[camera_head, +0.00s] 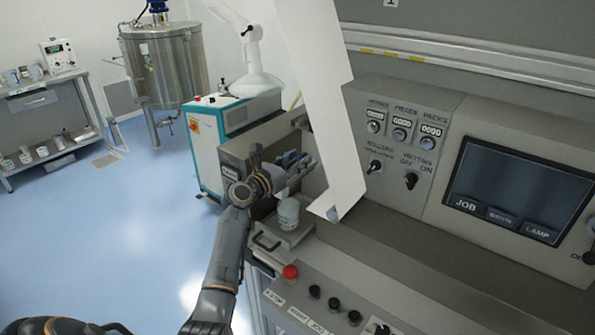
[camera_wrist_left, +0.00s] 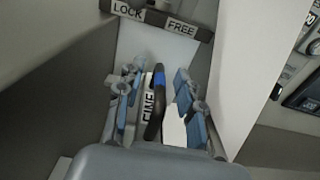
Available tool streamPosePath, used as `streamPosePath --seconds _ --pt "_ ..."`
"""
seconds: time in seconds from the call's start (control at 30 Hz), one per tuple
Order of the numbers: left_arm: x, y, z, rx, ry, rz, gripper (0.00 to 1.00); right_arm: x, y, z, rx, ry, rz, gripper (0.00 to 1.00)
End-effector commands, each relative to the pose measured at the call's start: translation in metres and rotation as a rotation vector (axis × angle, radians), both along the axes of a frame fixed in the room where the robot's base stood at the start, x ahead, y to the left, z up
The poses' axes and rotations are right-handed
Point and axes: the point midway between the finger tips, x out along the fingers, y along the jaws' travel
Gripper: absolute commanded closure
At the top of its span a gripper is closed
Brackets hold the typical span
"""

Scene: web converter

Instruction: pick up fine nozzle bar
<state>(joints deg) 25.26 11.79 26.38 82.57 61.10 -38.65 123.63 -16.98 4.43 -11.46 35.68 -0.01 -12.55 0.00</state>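The fine nozzle bar shows in the left wrist view as a pale piece with a "FINE" label (camera_wrist_left: 147,108) and a dark curved handle (camera_wrist_left: 158,85) with a blue patch. My left gripper (camera_wrist_left: 157,98) has its blue-padded fingers apart on both sides of the handle, with gaps visible. In the head view, my left gripper (camera_head: 303,164) reaches into the recess at the left end of the machine; the bar cannot be made out there. How deep the handle sits between the fingers is hard to tell. My right gripper is not in view.
A LOCK/FREE plate (camera_wrist_left: 155,18) lies beyond the fingers. A white web sheet (camera_head: 318,80) hangs close right of the gripper. A control panel (camera_head: 405,145) is to the right.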

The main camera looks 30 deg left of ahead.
Motion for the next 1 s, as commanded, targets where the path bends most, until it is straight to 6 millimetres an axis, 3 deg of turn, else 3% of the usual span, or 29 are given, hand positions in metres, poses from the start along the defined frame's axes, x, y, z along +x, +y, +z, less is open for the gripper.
streamPosePath --seconds 0.3,0.5,1.0 --pt "0.0060 -0.0006 -0.0004 0.001 0.001 0.000 0.63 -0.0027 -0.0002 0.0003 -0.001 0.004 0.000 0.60" --pt "0.0058 -0.0005 -0.0004 0.000 0.001 0.000 1.00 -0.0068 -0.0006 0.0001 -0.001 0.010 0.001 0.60" --pt "0.0059 -0.0003 0.0040 0.001 -0.004 0.000 1.00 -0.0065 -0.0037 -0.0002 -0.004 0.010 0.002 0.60"
